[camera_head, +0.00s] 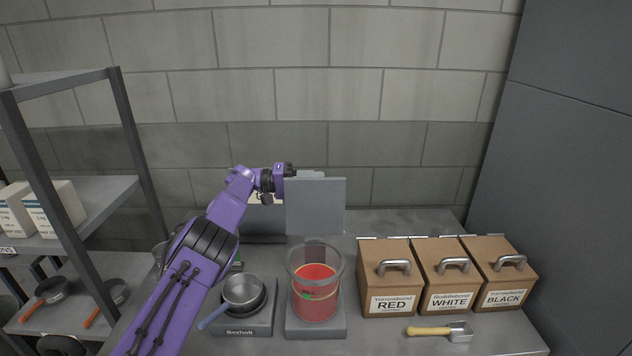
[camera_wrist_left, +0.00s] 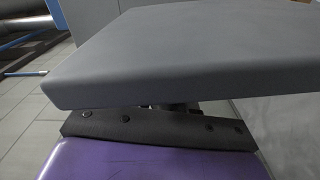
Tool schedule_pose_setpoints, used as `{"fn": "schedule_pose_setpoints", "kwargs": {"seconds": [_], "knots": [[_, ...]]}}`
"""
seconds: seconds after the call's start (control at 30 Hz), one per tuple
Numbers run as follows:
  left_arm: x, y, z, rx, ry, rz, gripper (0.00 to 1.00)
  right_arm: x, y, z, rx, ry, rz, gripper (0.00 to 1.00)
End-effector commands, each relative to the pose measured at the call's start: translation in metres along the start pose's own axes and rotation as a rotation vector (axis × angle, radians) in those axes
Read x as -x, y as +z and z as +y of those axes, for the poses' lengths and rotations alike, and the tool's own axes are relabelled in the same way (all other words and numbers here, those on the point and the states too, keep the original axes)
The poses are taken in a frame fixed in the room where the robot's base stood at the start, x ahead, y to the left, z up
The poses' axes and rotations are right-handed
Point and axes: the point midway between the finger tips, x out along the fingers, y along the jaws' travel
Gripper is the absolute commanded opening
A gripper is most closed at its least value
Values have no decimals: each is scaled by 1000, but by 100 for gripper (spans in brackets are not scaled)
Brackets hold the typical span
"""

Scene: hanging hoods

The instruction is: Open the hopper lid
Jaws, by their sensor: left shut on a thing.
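A flat grey panel (camera_head: 315,207) stands upright at the back of the bench, behind the clear container. My left gripper (camera_head: 308,173) is at its top edge and is shut on it; the fingertips are hard to make out. In the left wrist view a large grey slab (camera_wrist_left: 190,50), apparently this panel, fills the upper part and hides the fingers. I cannot tell whether this panel is the hopper lid. Three brown boxes marked RED (camera_head: 388,285), WHITE (camera_head: 446,280) and BLACK (camera_head: 500,275) have closed tops with metal handles. My right gripper is not in view.
A clear container of red material (camera_head: 318,292) stands on a scale (camera_head: 316,328). A saucepan (camera_head: 242,292) sits on another scale (camera_head: 245,325) beside my left arm. A scoop (camera_head: 442,330) lies before the boxes. A shelf rack (camera_head: 130,130) is at left.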

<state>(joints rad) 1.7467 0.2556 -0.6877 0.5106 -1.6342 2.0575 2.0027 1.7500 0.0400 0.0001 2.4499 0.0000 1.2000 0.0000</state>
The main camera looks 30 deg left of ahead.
Motion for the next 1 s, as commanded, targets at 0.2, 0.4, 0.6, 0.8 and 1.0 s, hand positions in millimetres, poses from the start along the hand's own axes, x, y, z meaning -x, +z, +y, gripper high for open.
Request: {"fn": "schedule_pose_setpoints", "kwargs": {"seconds": [0.2, 0.4, 0.6, 0.8, 1.0], "knots": [[1, 1, -9, 7, -13, 0, 44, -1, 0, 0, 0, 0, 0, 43], [0, 1, -6, 5, -9, -1, 44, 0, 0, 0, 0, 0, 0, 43], [2, 1, -5, 3, -6, -1, 44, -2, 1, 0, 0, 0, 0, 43], [40, 1, -10, 3, -7, 3, 44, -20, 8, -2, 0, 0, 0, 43], [86, 2, -9, 2, -9, 2, 44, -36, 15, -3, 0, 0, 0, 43]]}}
